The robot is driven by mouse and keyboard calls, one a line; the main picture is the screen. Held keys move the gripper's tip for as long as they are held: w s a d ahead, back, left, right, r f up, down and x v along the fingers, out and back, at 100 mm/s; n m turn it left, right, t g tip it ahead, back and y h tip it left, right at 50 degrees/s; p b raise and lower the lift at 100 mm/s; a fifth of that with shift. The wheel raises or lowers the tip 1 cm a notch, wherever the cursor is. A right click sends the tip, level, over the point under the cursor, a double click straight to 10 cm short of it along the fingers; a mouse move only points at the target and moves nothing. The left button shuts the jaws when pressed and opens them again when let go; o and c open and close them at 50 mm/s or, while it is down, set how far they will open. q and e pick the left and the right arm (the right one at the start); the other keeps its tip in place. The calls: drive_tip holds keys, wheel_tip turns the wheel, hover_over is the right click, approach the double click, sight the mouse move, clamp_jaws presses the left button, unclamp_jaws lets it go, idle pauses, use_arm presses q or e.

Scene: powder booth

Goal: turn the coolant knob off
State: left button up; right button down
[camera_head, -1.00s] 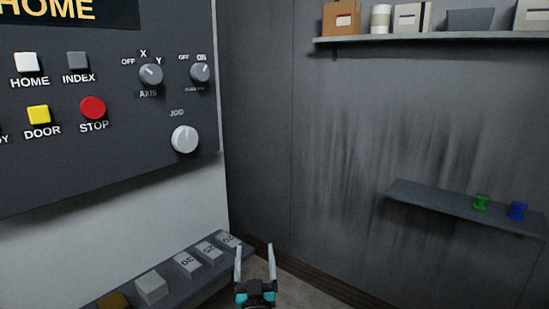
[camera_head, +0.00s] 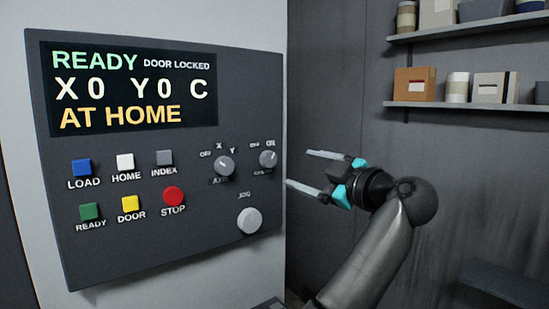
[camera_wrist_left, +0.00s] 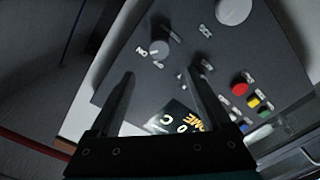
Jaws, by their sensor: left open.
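The coolant knob (camera_head: 268,159) is a small grey dial at the right edge of the dark control panel (camera_head: 100,260). It sits between OFF and ON labels, and its pointer appears turned toward ON. Its lower label is too blurred to read. My left gripper (camera_head: 299,168) is open and empty, just right of the knob, with its fingers pointing at the panel. In the left wrist view the knob (camera_wrist_left: 159,48) shows beyond and between the open fingertips (camera_wrist_left: 159,75), apart from them. My right gripper is in neither view.
The axis knob (camera_head: 224,166) is close left of the coolant knob, and the jog knob (camera_head: 249,220) is below. Coloured buttons, including red STOP (camera_head: 173,197), lie farther left. A stocked shelf (camera_head: 460,106) is on the wall behind my arm.

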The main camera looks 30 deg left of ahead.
sight(270, 159)
use_arm(q)
drive_tip(key=p+x, duration=0.1)
drive_tip(key=x, duration=1.1)
drive_tip(key=shift+c, duration=0.2)
drive_tip(key=shift+d, duration=0.1)
clamp_jaws()
